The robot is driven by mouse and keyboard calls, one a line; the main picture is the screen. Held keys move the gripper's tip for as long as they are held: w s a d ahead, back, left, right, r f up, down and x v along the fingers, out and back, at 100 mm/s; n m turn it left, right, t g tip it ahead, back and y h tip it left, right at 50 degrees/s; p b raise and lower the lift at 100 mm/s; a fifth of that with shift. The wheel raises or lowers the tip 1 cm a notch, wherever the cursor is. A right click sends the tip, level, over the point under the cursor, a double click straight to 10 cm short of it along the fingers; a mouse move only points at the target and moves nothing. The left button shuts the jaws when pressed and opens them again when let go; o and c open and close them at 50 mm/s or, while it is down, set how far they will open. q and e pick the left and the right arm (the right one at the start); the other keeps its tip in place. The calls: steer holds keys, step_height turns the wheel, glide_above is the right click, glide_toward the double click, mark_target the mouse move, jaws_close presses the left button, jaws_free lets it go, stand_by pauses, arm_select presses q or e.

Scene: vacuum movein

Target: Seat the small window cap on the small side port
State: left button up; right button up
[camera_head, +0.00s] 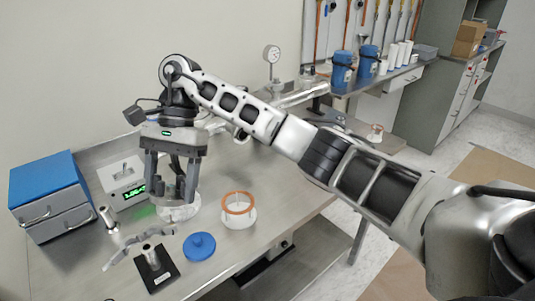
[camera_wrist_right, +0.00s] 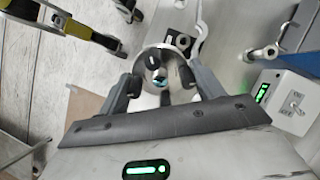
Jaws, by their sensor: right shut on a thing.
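My right gripper (camera_head: 173,194) points down over the left part of the metal table. Its fingers are shut on a clear, round piece (camera_head: 178,212) that looks like the small window cap. In the right wrist view the same gripper (camera_wrist_right: 165,84) has a round, shiny-rimmed piece (camera_wrist_right: 147,62) between its fingertips. I cannot tell how far it is above the table. Metal vacuum pipework (camera_head: 300,97) stands at the back of the table, partly behind my right arm. I cannot make out the small side port. My left gripper is not in view.
A blue disc (camera_head: 199,246), a clamp stand on a black base (camera_head: 158,275), a lit controller box (camera_head: 121,178) and a blue-topped drawer unit (camera_head: 45,190) are nearby. The table's front right is clear.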

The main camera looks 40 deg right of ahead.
steer(key=w+d+m+t+y+b, duration=0.3)
steer(key=w+d+m+t+y, duration=0.45)
steer(key=m+t, duration=0.5)
steer(key=w+d+f+m+t+h+b, duration=0.1)
steer(key=d+f+m+t+h, duration=0.45)
steer(key=d, duration=0.55)
steer(key=w+d+f+m+t+h+b, duration=0.1)
steer(key=d+f+m+t+h+b, duration=0.1)
steer(key=d+f+m+t+h, duration=0.45)
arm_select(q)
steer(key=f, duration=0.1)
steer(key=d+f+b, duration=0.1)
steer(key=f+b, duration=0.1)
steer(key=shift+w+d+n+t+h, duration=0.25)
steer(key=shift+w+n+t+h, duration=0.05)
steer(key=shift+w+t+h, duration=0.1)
arm_select(e)
steer(key=w+d+r+g+y, duration=0.1)
steer(key=w+d+r+g, duration=0.1)
steer(key=w, duration=0.4)
steer(key=shift+w+d+r+g, duration=0.15)
steer(key=shift+w+d+g, duration=0.15)
steer(key=shift+d+g, duration=0.2)
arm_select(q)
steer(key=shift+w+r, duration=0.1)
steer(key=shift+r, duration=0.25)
arm_select(e)
steer(key=shift+r, duration=0.1)
